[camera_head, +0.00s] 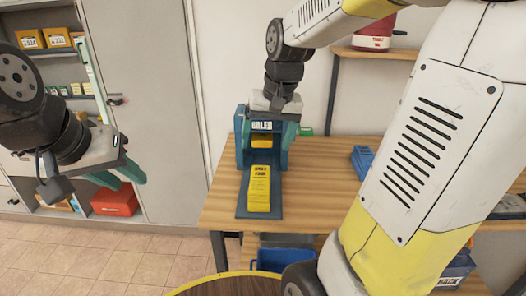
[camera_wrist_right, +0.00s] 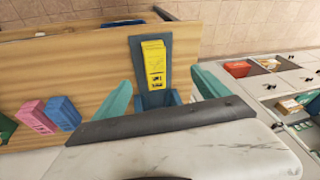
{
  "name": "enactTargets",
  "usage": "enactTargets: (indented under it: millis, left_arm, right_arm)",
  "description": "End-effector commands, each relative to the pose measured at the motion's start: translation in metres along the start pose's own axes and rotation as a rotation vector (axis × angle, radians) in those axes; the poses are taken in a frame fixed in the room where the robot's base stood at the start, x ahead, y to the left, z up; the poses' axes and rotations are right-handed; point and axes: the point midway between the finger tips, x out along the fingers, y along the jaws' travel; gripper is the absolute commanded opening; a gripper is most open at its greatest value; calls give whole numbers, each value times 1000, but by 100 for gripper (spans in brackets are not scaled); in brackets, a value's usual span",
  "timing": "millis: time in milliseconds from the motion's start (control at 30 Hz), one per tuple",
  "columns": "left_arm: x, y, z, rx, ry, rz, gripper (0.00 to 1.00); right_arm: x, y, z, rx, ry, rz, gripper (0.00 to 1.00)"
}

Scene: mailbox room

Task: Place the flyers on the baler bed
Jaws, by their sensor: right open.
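The yellow flyers (camera_head: 259,188) lie as a stack on the flat blue-grey baler bed (camera_head: 243,208), in front of the blue baler frame (camera_head: 242,150). A second yellow piece (camera_head: 262,140) shows inside the frame. My right gripper (camera_head: 268,132) is open and empty above the baler frame, behind the flyers in the head view. The right wrist view shows the flyers (camera_wrist_right: 153,62) on the bed (camera_wrist_right: 135,48), beyond my spread teal fingers and apart from them. My left gripper (camera_head: 120,178) is open and empty at the left, away from the table.
The wooden table (camera_head: 320,190) holds a blue item (camera_head: 362,160) to the right. The right wrist view also shows a pink bundle (camera_wrist_right: 36,115) and a blue bundle (camera_wrist_right: 63,112) there. A grey cabinet stands left, with a red box (camera_head: 115,202) low down. A round wooden top is nearest.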

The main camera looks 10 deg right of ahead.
Motion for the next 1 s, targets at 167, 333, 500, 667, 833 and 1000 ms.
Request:
enactTargets:
  millis: [167, 333, 500, 667, 833, 1000]
  left_arm:
    - [0, 0, 0, 0, 0, 0, 36]
    - [0, 0, 0, 0, 0, 0, 36]
    - [0, 0, 0, 0, 0, 0, 36]
    - [0, 0, 0, 0, 0, 0, 36]
    - [0, 0, 0, 0, 0, 0, 36]
    - [0, 0, 0, 0, 0, 0, 36]
  right_arm:
    - [-41, -3, 58, -83, 135, -58, 85]
    - [-55, -4, 97, -141, 225, -88, 85]
    - [-57, -4, 113, -167, 262, -99, 85]
    - [-57, -4, 114, -170, 265, -100, 85]
    - [-57, -4, 114, -169, 264, -100, 85]
    - [-57, -4, 114, -169, 264, -100, 85]
